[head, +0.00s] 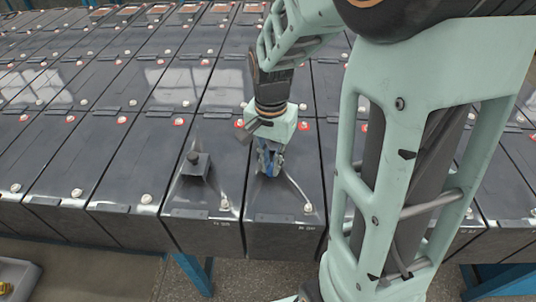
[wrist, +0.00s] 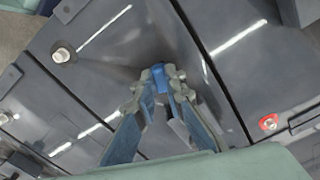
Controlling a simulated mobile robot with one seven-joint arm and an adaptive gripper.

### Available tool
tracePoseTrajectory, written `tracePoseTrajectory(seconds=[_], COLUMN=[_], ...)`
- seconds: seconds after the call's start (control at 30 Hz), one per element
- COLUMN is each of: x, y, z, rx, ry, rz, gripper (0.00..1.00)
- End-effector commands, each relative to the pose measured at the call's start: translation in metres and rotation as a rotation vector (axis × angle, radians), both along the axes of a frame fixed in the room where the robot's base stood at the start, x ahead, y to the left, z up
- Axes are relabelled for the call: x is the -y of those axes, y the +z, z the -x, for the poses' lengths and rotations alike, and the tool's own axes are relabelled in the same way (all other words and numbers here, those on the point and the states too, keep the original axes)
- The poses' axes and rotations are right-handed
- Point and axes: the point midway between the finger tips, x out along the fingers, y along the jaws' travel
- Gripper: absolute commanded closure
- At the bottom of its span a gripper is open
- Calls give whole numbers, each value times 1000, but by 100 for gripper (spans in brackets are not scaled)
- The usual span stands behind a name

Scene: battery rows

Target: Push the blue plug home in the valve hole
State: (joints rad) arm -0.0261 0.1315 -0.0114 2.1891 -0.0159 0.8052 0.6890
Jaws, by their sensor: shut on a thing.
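My gripper (head: 269,168) points down over the front part of a dark grey battery (head: 285,232) in the head view. In the wrist view its fingertips (wrist: 161,82) are shut on the small blue plug (wrist: 160,77). The plug stands between the tips, over the middle of the battery lid. The valve hole is hidden behind the plug and fingers, so I cannot tell how deep the plug sits or whether it touches the hole. In the head view the fingers mostly cover the plug.
The neighbouring battery on the left has a dark raised cap (head: 195,163) on its lid. White bolt terminals (head: 308,208) and red-ringed terminals (head: 179,122) stand up from the lids. Battery rows fill the back. A blue stand leg (head: 195,272) shows below the front edge.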

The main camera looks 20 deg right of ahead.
Motion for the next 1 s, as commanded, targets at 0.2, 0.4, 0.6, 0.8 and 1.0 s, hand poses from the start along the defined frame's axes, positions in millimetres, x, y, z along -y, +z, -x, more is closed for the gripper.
tracePoseTrajectory(seconds=[0.2,0.4,0.6,0.8,1.0], x=[0,0,0,0,0], y=[-3,-5,-8,-10,-10], z=[0,0,0,0,1], rx=[0,0,0,-1,-1], ry=[0,0,0,0,0], rz=[0,0,0,0,0], gripper=[100,100,100,100,100])
